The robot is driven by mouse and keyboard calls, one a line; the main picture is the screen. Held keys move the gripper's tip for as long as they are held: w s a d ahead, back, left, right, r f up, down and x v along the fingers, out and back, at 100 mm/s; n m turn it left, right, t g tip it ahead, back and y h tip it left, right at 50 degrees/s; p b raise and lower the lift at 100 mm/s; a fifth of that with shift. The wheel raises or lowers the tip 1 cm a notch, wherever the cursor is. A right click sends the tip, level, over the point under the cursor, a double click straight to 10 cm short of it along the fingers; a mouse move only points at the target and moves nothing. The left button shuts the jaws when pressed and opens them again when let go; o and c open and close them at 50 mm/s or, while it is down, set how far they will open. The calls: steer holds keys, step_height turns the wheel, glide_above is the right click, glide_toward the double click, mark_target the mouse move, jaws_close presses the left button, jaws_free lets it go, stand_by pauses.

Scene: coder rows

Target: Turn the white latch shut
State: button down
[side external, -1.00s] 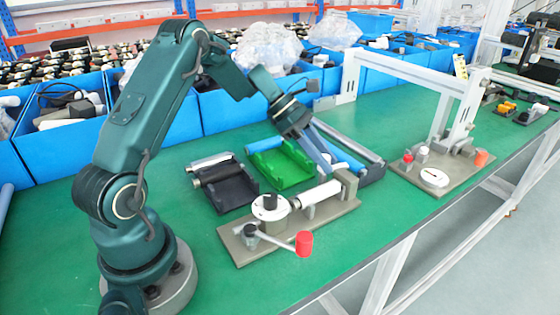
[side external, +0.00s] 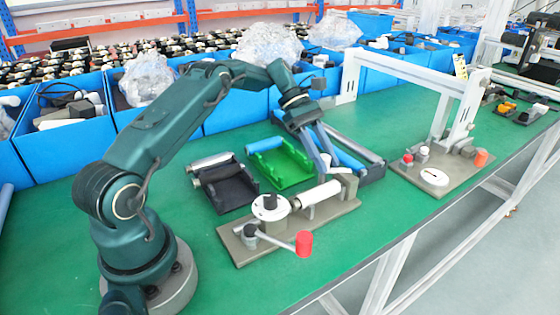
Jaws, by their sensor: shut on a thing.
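My gripper (side external: 328,172) points down at the right end of the near grey fixture (side external: 240,252). Its two blue-grey fingers are shut on a small part beside the end block (side external: 346,184). This part is where the white latch seems to be. The fingers mostly hide it, and its angle cannot be told. A white roller (side external: 318,196) lies in the fixture just left of the fingertips. A white round disc (side external: 268,207) with a dark centre sits at the fixture's left end. A crank with a red knob (side external: 303,243) sticks out at the front.
A black tray (side external: 228,192), a green tray (side external: 280,166) and a tray with a blue roller (side external: 348,158) stand behind the fixture. Blue bins (side external: 230,115) line the back. A second fixture (side external: 455,182) with a white frame stands at the right. Green table is clear at left.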

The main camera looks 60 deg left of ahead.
stand_by(0.6)
steer(key=c, duration=0.6)
jaws_free()
steer(key=shift+n+t, duration=0.4)
steer(key=shift+n, duration=0.1)
